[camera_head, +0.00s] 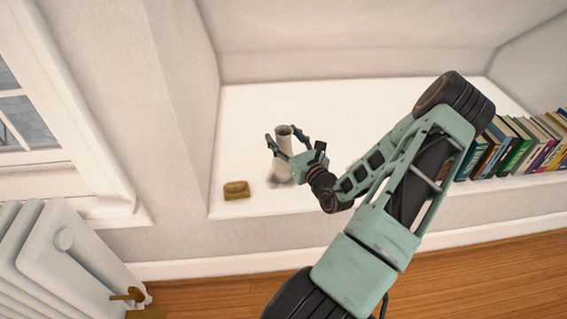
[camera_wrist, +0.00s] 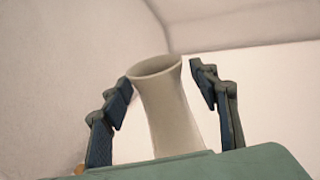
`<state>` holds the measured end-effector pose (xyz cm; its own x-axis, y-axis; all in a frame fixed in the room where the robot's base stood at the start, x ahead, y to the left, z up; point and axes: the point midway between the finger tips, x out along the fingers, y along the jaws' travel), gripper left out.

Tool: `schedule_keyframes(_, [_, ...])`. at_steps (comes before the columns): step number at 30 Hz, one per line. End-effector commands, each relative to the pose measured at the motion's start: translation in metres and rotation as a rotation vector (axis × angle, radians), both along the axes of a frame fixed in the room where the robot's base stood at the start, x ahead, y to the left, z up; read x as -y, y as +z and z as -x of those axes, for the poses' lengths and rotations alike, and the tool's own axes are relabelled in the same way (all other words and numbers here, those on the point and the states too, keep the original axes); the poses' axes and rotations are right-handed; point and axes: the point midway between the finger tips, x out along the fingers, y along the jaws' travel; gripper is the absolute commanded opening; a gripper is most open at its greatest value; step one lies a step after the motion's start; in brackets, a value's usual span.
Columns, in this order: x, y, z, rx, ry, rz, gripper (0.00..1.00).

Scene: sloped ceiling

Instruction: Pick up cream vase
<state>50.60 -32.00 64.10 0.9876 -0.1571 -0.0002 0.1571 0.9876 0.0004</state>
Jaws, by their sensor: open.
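The cream vase (camera_head: 283,155) stands upright on a white ledge (camera_head: 320,105) in the head view. It has a flared rim with an open top. My gripper (camera_head: 283,138) is at the vase, with its fingers spread on either side of it. In the wrist view, the vase (camera_wrist: 168,108) stands between the two open fingers of my gripper (camera_wrist: 160,88). The left fingertip is very near the rim or touching it; I cannot tell which. A gap shows between the vase and the right finger. The vase's lower part is hidden behind the gripper's body in the wrist view.
A small brown-gold block-like object (camera_head: 236,190) lies on the ledge, left of the vase near the front edge. A row of books (camera_head: 520,145) stands at the right. A white radiator (camera_head: 60,260) is at the lower left. The ledge behind the vase is clear.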

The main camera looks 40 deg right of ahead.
Motion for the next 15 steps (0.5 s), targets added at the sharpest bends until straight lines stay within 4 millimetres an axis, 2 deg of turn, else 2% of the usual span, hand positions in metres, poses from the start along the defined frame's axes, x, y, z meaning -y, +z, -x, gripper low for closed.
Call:
schedule_keyframes(5, [-0.0001, 0.0006, -0.0001, 0.0, 0.0, 0.0, 0.55])
schedule_keyframes(15, [-0.0001, 0.0005, 0.0002, 0.0, 0.0, 0.0, 0.19])
